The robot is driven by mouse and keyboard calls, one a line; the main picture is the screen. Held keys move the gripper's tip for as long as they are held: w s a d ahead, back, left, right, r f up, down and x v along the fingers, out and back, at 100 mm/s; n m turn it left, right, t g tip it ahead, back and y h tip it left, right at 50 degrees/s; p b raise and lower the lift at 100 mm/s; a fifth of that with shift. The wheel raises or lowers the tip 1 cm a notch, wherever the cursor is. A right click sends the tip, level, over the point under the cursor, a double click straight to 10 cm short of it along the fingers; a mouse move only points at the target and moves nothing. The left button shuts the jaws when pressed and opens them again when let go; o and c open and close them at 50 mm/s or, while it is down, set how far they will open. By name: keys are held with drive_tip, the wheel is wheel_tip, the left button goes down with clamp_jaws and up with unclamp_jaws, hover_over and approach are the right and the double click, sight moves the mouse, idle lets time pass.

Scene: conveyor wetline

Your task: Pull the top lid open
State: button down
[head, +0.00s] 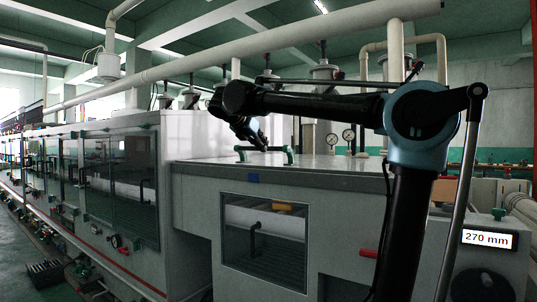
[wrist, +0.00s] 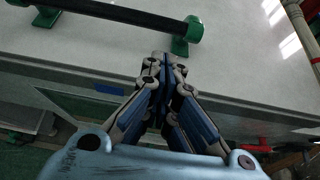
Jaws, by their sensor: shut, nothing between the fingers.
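The top lid (head: 340,172) is a flat grey panel on the wet-line housing, and its pale surface fills much of the wrist view (wrist: 245,75). Its handle is a black bar on green end mounts (head: 289,155). In the wrist view the bar (wrist: 120,13) crosses the upper left, with one mount (wrist: 187,38) just beyond my fingertips. My gripper (wrist: 165,62) is shut and empty, pointing at the lid near its front edge. It is beside the handle, not around it. In the head view my gripper (head: 262,146) is small and dark above the handle; whether it touches the lid cannot be told.
A front window (head: 263,240) with its own black handle lies below the lid. A long row of glazed tanks (head: 110,180) runs left. Pipes and gauges (head: 348,135) stand behind the lid. A red-handled part (wrist: 258,146) shows low right in the wrist view.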

drive_tip(key=x, duration=0.9)
drive_tip(key=shift+a+f, duration=0.1)
drive_tip(key=shift+f, duration=0.05)
